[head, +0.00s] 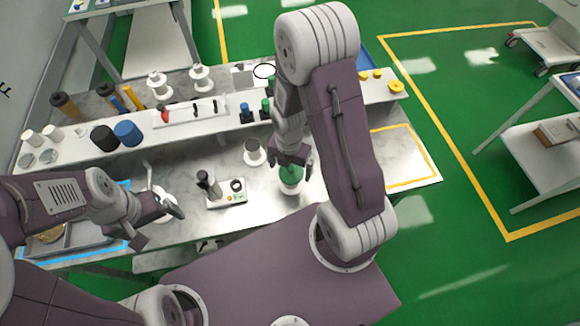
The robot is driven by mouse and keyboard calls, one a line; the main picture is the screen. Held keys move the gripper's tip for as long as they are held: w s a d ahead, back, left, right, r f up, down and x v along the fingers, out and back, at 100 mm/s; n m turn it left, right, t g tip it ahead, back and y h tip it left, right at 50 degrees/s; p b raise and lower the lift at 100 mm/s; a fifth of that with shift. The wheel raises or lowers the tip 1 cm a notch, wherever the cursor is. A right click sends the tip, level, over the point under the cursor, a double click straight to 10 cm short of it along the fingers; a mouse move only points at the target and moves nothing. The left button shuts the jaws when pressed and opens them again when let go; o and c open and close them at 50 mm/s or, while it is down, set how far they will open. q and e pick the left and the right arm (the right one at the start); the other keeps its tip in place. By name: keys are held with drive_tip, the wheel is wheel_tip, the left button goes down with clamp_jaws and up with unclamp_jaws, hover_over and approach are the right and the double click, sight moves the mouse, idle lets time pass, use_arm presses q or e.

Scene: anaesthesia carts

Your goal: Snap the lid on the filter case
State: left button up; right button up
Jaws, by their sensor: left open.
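A white round container with a green top (291,185) stands on the worktop right of centre; it may be the filter case, but I cannot tell whether the green part is a lid or contents. My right gripper (291,160) points down at it from above, its fingers at either side near the green part. Whether the fingers touch or grip it is unclear. My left gripper (158,222) is open, low over the front left of the worktop. A white round piece (165,205) lies at its fingers, partly hidden, and may be a lid.
A small device with a dark cylinder (227,193) stands between the grippers. A white cup-like piece (254,152) stands behind. A raised shelf (215,120) with bottles and jars runs along the back. A tray (85,237) is at left; a yellow-outlined area (405,170) at right looks clear.

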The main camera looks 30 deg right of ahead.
wheel_tip(320, 180, up, 9)
drive_tip(key=shift+r, duration=0.1)
drive_tip(key=shift+w, duration=0.1)
idle(0.4)
idle(0.5)
drive_tip(key=shift+a+f, duration=0.1)
drive_tip(key=shift+f, duration=0.1)
drive_tip(key=s+m+b, duration=0.1)
drive_tip(key=m, duration=0.7)
drive_tip(key=s+a+m+t+b, duration=0.1)
drive_tip(key=s+m, duration=0.1)
drive_tip(key=m, duration=0.7)
drive_tip(key=s+a+m, duration=0.1)
drive_tip(key=m, duration=0.8)
drive_tip(key=shift+s+f+b, duration=0.2)
drive_tip(key=shift+f+b, duration=0.1)
drive_tip(key=shift+b, duration=0.1)
